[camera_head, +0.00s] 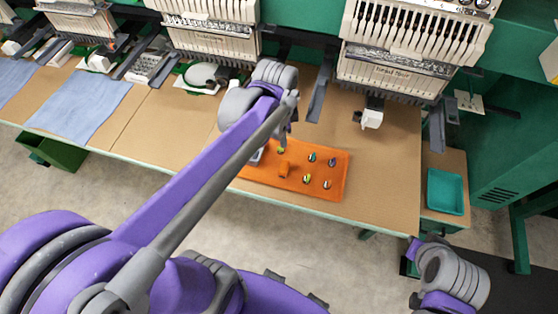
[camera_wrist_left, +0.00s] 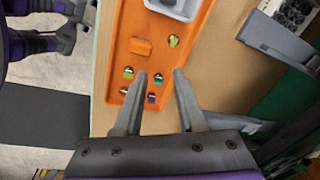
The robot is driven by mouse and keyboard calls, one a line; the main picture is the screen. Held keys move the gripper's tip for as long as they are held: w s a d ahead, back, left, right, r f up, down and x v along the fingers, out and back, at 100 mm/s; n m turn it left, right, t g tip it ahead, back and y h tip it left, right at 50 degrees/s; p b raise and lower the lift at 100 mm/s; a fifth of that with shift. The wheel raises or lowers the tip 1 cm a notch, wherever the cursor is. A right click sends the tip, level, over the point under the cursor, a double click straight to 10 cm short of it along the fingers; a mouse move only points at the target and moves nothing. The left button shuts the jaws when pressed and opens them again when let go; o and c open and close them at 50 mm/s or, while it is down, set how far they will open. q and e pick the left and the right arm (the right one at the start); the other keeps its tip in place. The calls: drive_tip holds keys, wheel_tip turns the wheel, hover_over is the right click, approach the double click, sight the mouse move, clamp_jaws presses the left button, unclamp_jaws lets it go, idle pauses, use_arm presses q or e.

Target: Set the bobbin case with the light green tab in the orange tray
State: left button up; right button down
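A long orange tray (camera_head: 340,172) lies on the tan table; it also shows in the left wrist view (camera_wrist_left: 112,60). Several small bobbin cases sit on it. One with a green top (camera_wrist_left: 174,41) stands apart, near a small orange block (camera_wrist_left: 140,46). In the cluster are a yellow-green one (camera_wrist_left: 128,73), a teal one (camera_wrist_left: 158,79), a purple one (camera_wrist_left: 151,97) and a pale one (camera_wrist_left: 124,91). I cannot tell which green is the light green tab. My left gripper (camera_wrist_left: 160,75) is open and empty, over the cluster in its wrist view. My right gripper's fingers are not clear.
A grey container (camera_wrist_left: 180,8) stands at one end of the orange tray. Embroidery machine heads (camera_head: 405,45) overhang the back of the table. A teal tray (camera_head: 445,192) sits on a side stand at right. Blue cloth (camera_head: 80,103) lies at left. Bare table shows right of the orange tray.

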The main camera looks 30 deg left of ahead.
use_arm(q)
drive_tip(key=s+d+f+n+t, duration=0.2)
drive_tip(key=s+d+n+t, duration=0.2)
drive_tip(key=s+n, duration=0.5)
drive_tip(key=shift+s+d+n, duration=0.2)
drive_tip(key=shift+s+n, duration=0.1)
drive_tip(key=shift+n, duration=0.4)
drive_tip(key=shift+f, duration=0.1)
